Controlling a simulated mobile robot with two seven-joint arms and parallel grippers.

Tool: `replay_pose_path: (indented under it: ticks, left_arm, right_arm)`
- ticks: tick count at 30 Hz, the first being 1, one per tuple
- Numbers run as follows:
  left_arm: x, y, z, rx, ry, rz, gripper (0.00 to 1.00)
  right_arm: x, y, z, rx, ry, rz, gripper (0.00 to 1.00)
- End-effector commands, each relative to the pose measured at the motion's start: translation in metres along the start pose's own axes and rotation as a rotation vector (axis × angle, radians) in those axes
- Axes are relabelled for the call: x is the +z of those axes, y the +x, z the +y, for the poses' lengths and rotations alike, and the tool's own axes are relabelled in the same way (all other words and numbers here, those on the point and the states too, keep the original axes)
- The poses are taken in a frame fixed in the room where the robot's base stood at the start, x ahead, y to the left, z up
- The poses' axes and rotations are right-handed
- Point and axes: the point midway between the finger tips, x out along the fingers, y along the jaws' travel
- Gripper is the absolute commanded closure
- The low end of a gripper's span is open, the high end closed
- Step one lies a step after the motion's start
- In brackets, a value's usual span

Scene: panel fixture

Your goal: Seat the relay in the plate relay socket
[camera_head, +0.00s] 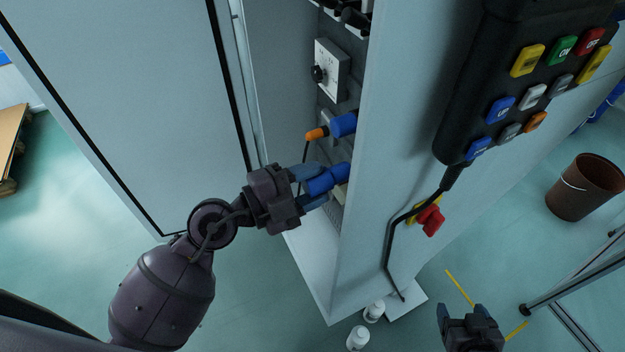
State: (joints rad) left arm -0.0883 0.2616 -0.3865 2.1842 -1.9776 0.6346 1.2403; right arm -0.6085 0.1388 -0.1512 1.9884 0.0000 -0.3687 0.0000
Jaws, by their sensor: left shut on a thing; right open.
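My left gripper (314,185) reaches from the left into the open cabinet. Its fingers are shut on a blue part (327,181) at the opening, close to the cabinet's front edge. I cannot tell for certain whether this part is the relay. A small cream surface shows just behind it; whether they touch is unclear. The plate relay socket cannot be made out and is probably hidden by the cabinet wall and gripper. My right gripper (464,312) is open and empty at the lower right, well away from the cabinet interior.
Above the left gripper are a blue and orange connector (342,125) with a cable and a white box with a black knob (331,72). The cabinet door (120,100) stands open at left. A button pendant (520,85) hangs at right. White cups (358,338) stand below.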

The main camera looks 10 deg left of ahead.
Motion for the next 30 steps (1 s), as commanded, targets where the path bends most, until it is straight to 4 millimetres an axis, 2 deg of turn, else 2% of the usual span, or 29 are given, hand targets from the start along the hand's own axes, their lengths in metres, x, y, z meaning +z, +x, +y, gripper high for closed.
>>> replay_pose_path:
  ticks: [3, 18, 30]
  left_arm:
    - [-0.001, -0.003, -0.002, 0.001, 0.022, 0.007, 0.86]
    - [-0.001, 0.038, -0.002, -0.001, 0.022, 0.009, 0.86]
    - [-0.001, 0.055, -0.001, 0.000, 0.023, 0.008, 0.86]
  right_arm:
    - [-0.009, -0.002, 0.001, 0.000, 0.000, 0.008, 0.28]
    - [-0.038, -0.010, 0.003, -0.001, -0.005, 0.033, 0.28]
    - [-0.033, -0.019, 0.005, 0.003, -0.004, 0.011, 0.28]
